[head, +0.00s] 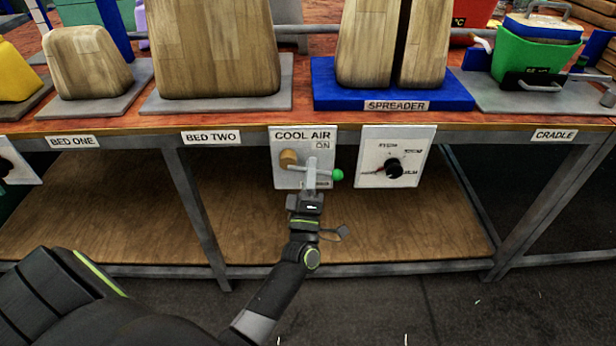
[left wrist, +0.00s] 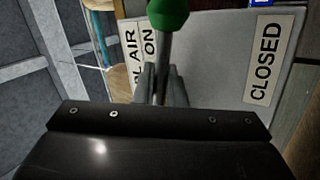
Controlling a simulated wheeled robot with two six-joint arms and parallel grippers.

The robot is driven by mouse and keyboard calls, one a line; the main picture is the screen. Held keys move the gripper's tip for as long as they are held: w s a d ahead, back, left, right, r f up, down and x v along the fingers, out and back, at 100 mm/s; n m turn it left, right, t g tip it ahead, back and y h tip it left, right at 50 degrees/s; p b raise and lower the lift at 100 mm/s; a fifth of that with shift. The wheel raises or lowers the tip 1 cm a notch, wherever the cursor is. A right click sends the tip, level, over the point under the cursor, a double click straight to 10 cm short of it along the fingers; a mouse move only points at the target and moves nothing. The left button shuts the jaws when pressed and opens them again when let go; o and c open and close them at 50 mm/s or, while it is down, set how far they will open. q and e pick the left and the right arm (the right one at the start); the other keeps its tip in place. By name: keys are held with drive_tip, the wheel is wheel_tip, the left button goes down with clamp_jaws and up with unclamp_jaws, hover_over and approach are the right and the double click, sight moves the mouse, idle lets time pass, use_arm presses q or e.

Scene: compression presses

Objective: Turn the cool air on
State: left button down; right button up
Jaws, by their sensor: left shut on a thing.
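The COOL AIR panel (head: 283,178) hangs on the bench front, with "ON" at its upper right. Its lever starts at a round brass-coloured hub (head: 288,158) and runs right, slightly downward, to a green knob (head: 338,175). My left gripper (head: 311,172) is shut on the lever rod, between hub and knob. In the left wrist view the rod (left wrist: 164,50) stands between the fingers, with the green knob (left wrist: 168,12) beyond them. A "CLOSED" label (left wrist: 262,62) shows on the panel there. The fingers partly hide the rod. My right gripper is not in view.
A white dial panel with a black knob (head: 394,168) is close to the right of the COOL AIR panel. The blue SPREADER base (head: 330,92) and wooden blocks stand on the bench above. Metal bench legs and a lower wooden shelf (head: 400,225) are behind my arm.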

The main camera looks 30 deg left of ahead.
use_arm(q)
drive_tip(key=shift+r+n+g+y, duration=0.3)
drive_tip(key=shift+n+y, duration=0.5)
drive_tip(key=shift+n, duration=0.35)
drive_tip(key=shift+r+n+g+y, duration=0.15)
drive_tip(key=shift+n+g+y, duration=0.25)
drive_tip(key=shift+n+y, duration=0.6)
drive_tip(key=shift+n, duration=0.35)
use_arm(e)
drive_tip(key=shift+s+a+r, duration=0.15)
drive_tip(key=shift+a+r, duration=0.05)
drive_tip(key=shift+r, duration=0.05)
use_arm(q)
drive_tip(key=shift+r, duration=0.15)
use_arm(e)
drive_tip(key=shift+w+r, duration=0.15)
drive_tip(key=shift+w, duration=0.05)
use_arm(q)
drive_tip(key=c, duration=1.6)
unclamp_jaws()
drive_tip(key=shift+c, duration=0.2)
